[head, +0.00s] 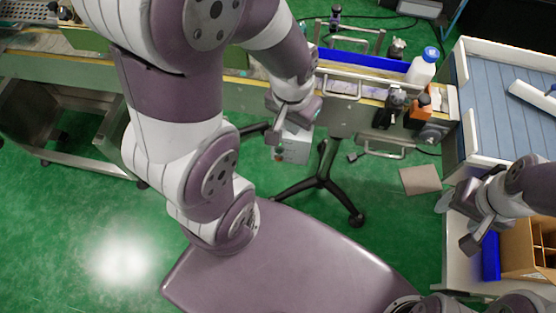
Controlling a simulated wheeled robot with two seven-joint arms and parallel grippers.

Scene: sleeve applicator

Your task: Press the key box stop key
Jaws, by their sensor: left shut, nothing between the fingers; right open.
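The key box (293,150) is a small white-grey box beside the conveyor, above the legs of a black stand, near the middle of the head view. My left gripper (278,139) is shut with nothing in it and lies over the box's upper left part, hiding some of it. I cannot tell whether its fingertips touch the box. A few small marks show on the box face, but the stop key cannot be made out. My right gripper (469,242) is open and empty at the right, beside the cardboard box, far from the key box.
The conveyor (65,70) runs across the back, with a white bottle with a blue cap (421,68) and an orange bottle (417,112) at its right end. A divided cardboard box (519,250) and blue object (490,256) stand at right. Green floor (90,215) is open at left.

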